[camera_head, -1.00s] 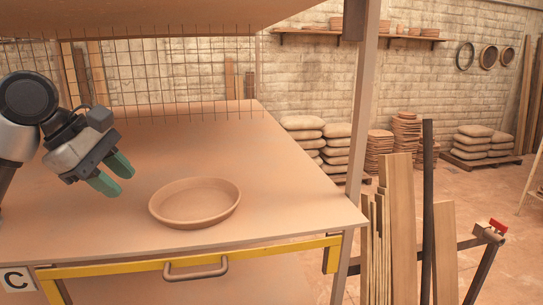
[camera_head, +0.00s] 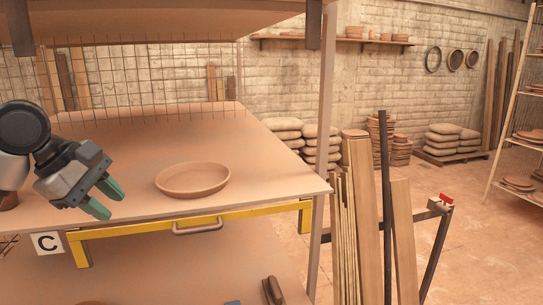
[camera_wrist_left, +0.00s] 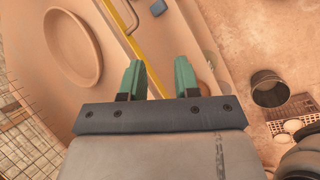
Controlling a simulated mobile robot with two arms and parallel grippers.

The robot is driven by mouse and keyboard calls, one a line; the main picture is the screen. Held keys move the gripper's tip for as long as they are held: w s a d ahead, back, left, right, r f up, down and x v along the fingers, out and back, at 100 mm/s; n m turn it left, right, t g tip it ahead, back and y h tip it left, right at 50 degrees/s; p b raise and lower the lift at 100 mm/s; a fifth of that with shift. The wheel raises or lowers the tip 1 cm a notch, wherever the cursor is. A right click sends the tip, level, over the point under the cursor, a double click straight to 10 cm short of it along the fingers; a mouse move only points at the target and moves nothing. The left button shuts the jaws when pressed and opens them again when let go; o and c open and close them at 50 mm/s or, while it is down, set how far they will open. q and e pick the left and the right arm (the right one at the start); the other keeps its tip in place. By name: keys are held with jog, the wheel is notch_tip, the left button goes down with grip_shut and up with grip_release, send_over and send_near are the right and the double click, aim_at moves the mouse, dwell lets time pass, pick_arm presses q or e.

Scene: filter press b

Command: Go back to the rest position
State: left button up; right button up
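My left gripper (camera_head: 106,199) is open and empty, its two green fingers apart, above the front left part of the shelf. It also shows in the left wrist view (camera_wrist_left: 158,80) with nothing between the fingers. A shallow round clay dish (camera_head: 193,189) lies on the shelf board (camera_head: 262,183) to the right of the gripper, apart from it. The dish also shows at the upper left of the left wrist view (camera_wrist_left: 51,49). My right gripper is in neither view.
A yellow frame with a handle (camera_head: 197,229) runs along the shelf's front edge, beside a "C" sign (camera_head: 47,243). A metal post (camera_head: 323,130) stands at the right. Wooden planks (camera_head: 369,210) stand beyond it. Open floor (camera_head: 480,250) lies farther right.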

pick_arm(q)
jog(key=s+d+f+m, duration=0.2)
jog(key=d+f+m, duration=0.1)
jog(key=f, duration=0.7)
jog(key=s+d+f+m+y, duration=0.1)
jog(key=s+d+f+m, duration=0.2)
jog(key=f, duration=0.7)
jog(key=s+d+f+m, duration=0.1)
jog(key=d+f+m, duration=0.3)
jog(key=f, duration=0.6)
jog(key=s+a+f+m+y, duration=0.25)
jog(key=s+f, duration=0.25)
jog(key=s, duration=0.5)
jog(key=s+a+f+m+y, duration=0.1)
jog(key=s+f+m, duration=0.4)
jog(key=s, duration=0.4)
notch_tip(320, 180, down, 30)
jog(key=g+b, duration=0.1)
jog(key=b, duration=0.5)
jog(key=s+a+f+b, duration=0.1)
jog(key=s+f+b, duration=0.1)
jog(key=s+f, duration=0.6)
jog(key=s+a+f+g+b, duration=0.1)
jog(key=s+f+b, duration=0.1)
jog(key=s+f, duration=0.7)
notch_tip(320, 180, down, 6)
jog(key=shift+s+a+r+g+b, duration=0.1)
jog(key=shift+s+a+g+b, duration=0.05)
jog(key=shift+a+g+b, duration=0.2)
